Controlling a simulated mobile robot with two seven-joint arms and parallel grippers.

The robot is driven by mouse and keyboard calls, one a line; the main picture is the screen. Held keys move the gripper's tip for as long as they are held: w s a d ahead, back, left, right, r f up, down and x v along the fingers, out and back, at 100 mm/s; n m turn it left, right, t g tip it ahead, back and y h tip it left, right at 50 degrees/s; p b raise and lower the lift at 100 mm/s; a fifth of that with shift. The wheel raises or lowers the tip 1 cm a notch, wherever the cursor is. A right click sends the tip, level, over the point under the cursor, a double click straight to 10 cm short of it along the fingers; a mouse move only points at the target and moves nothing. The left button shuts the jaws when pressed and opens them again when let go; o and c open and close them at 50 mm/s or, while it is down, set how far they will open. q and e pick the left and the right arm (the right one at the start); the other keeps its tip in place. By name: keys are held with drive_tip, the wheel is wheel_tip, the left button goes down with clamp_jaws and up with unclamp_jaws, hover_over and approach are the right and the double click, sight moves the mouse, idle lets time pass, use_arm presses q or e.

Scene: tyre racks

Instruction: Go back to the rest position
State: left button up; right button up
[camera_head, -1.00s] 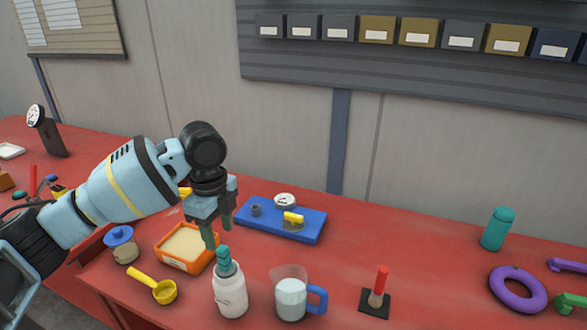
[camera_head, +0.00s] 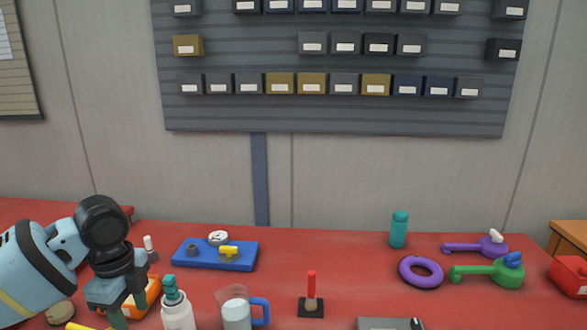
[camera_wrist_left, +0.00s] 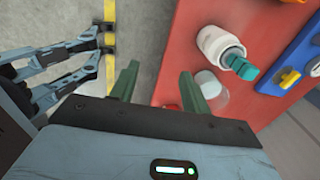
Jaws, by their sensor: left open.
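My left gripper (camera_head: 122,308) is open, low at the left of the head view. In the left wrist view its two green fingers (camera_wrist_left: 158,80) are apart with nothing between them; floor and the red table's edge show beyond them. A white bottle (camera_head: 178,318) with a teal top (camera_head: 172,290) stands just right of the gripper in the head view. The bottle (camera_wrist_left: 215,42) and its teal top (camera_wrist_left: 243,68) also show in the wrist view, apart from the fingers.
The red table (camera_head: 350,262) holds a blue tray (camera_head: 190,257), an orange container (camera_head: 153,290) partly behind my gripper, a blue-handled jug (camera_head: 237,315), a red-handled tool (camera_head: 311,285), a purple ring (camera_head: 421,271) and a teal bottle (camera_head: 399,230). A bin rack (camera_head: 335,110) hangs behind.

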use_arm(q)
drive_tip(key=s+d+f+n+t+h, duration=0.25)
drive_tip(key=d+f, duration=0.55)
drive_tip(key=f, duration=0.4)
drive_tip(key=s+d+f+n+t+h, duration=0.2)
drive_tip(key=s+d+f+n+h, duration=0.15)
drive_tip(key=d+f, duration=0.7)
drive_tip(key=s+a+f+n+t+y, duration=0.1)
drive_tip(key=s+a+f+n, duration=0.2)
drive_tip(key=s, duration=0.4)
drive_tip(key=s+a+f+n+t+y, duration=0.1)
drive_tip(key=s+a+f+n+t, duration=0.1)
drive_tip(key=s, duration=0.6)
drive_tip(key=s+a+f+n+t+y, duration=0.1)
drive_tip(key=s+a+f+n+y, duration=0.1)
drive_tip(key=s+a+f+n, duration=0.2)
drive_tip(key=s+f+n, duration=0.1)
drive_tip(key=s+f, duration=0.2)
drive_tip(key=s, duration=0.1)
drive_tip(key=shift+s+n, duration=0.2)
drive_tip(key=shift+n, duration=0.2)
use_arm(e)
drive_tip(key=shift+s+d+f, duration=0.1)
drive_tip(key=shift+d, duration=0.05)
use_arm(q)
drive_tip(key=shift+f, duration=0.1)
